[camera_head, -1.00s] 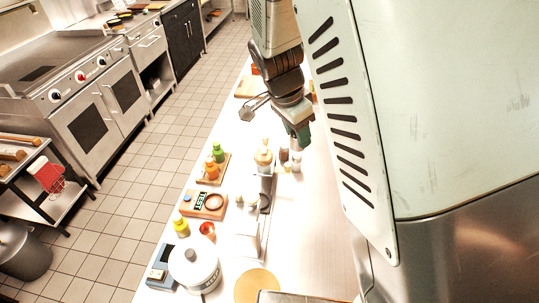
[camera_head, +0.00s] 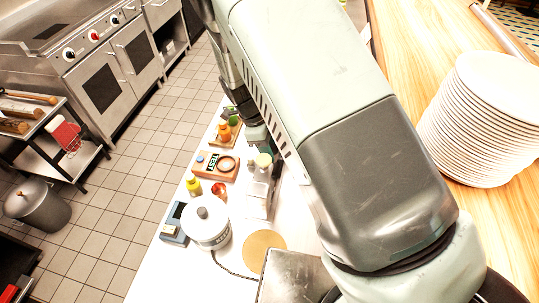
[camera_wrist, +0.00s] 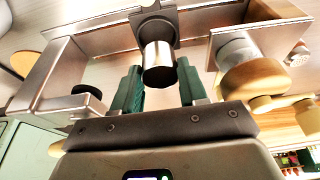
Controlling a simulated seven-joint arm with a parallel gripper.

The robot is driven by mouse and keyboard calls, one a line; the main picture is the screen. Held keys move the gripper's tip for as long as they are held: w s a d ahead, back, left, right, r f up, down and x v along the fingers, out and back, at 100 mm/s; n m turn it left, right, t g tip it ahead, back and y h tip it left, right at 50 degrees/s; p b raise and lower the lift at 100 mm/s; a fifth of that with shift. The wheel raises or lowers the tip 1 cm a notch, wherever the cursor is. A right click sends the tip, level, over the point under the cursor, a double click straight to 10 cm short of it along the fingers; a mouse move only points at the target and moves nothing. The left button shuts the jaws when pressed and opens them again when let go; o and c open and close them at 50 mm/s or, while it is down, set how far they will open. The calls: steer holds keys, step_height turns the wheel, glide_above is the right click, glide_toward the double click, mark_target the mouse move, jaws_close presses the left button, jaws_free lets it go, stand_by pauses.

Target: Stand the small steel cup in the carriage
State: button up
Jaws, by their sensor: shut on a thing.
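The small steel cup (camera_wrist: 159,66) is between the green fingertips of my gripper (camera_wrist: 160,88) in the wrist view, and the fingers are closed on its sides. Right behind the cup in that view is a dark grey square piece with a round end (camera_wrist: 155,27), set on a long metal bar; it looks like the carriage. I cannot tell whether the cup touches it. In the head view, my arm hides the cup and most of the gripper; the metal fixture (camera_head: 260,195) shows partly below it.
A round tan board (camera_head: 263,250) lies nearer. Stacked white plates (camera_head: 485,120) stand at right.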

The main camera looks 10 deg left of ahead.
steer(key=shift+f, duration=1.8)
steer(key=shift+f, duration=0.1)
steer(key=o, duration=1)
steer(key=shift+o, duration=0.2)
